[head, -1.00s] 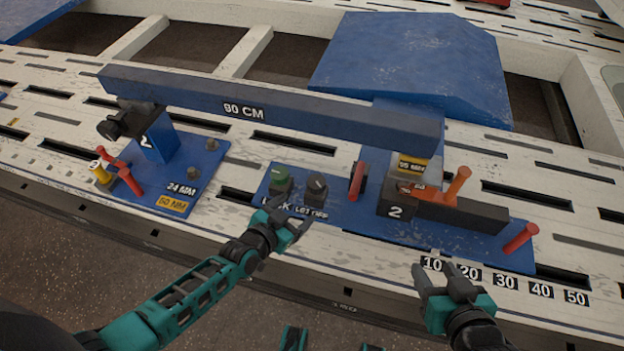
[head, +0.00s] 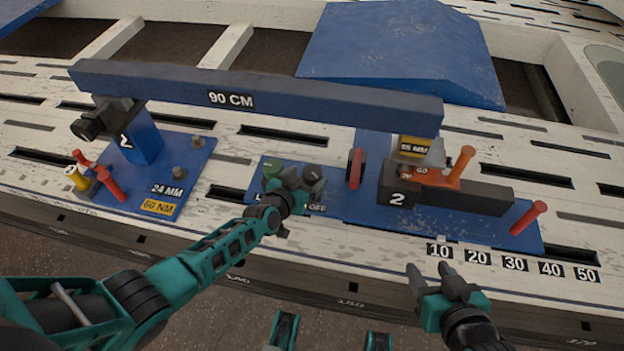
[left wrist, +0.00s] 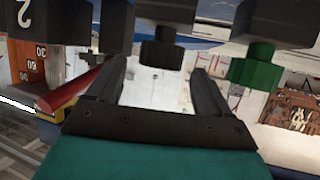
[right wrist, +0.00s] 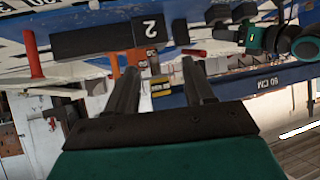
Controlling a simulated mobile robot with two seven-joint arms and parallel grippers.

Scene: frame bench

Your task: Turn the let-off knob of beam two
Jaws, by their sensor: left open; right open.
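The black let-off knob (head: 313,177) of beam two stands on the blue base plate, to the right of a green knob (head: 271,168). My left gripper (head: 296,186) is open at the two knobs and partly covers them and their labels; "OFF" still shows. In the left wrist view the black knob (left wrist: 162,52) lies ahead, between the lines of the open fingers, and the green knob (left wrist: 257,66) is to its right. I cannot tell whether the fingers touch it. My right gripper (head: 430,270) is open and empty in front of the number scale.
The long blue 90 CM beam (head: 190,95) spans above the knobs. A second blue plate (head: 196,165) with red levers is at left.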

